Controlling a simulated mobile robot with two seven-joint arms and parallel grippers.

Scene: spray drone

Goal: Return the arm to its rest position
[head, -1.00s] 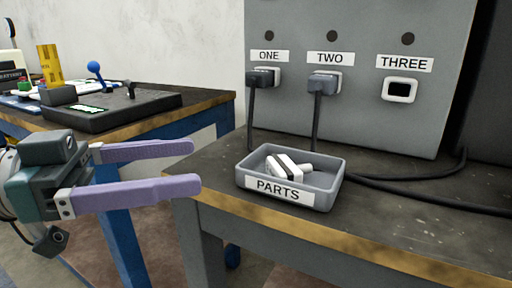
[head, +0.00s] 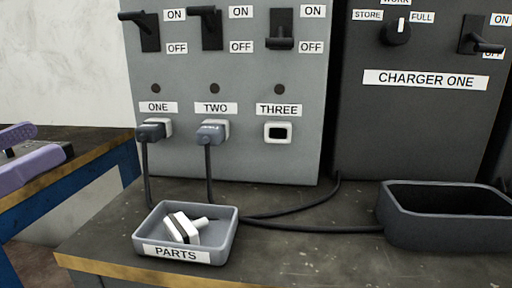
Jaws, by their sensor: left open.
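My left gripper (head: 50,141) shows only in part at the left edge of the head view. The fingers appear in front of the blue-framed table (head: 95,158), clear of the grey panel and parts tray. The rest of the left arm is out of the picture. My right gripper is not in view.
A grey PARTS tray (head: 228,240) holding white pieces (head: 180,228) stands on the dark bench (head: 310,255). Plugs sit in sockets ONE (head: 152,130) and TWO (head: 212,131); socket THREE (head: 278,132) is empty. A dark bin (head: 440,225) stands right, before the CHARGER ONE cabinet (head: 400,130).

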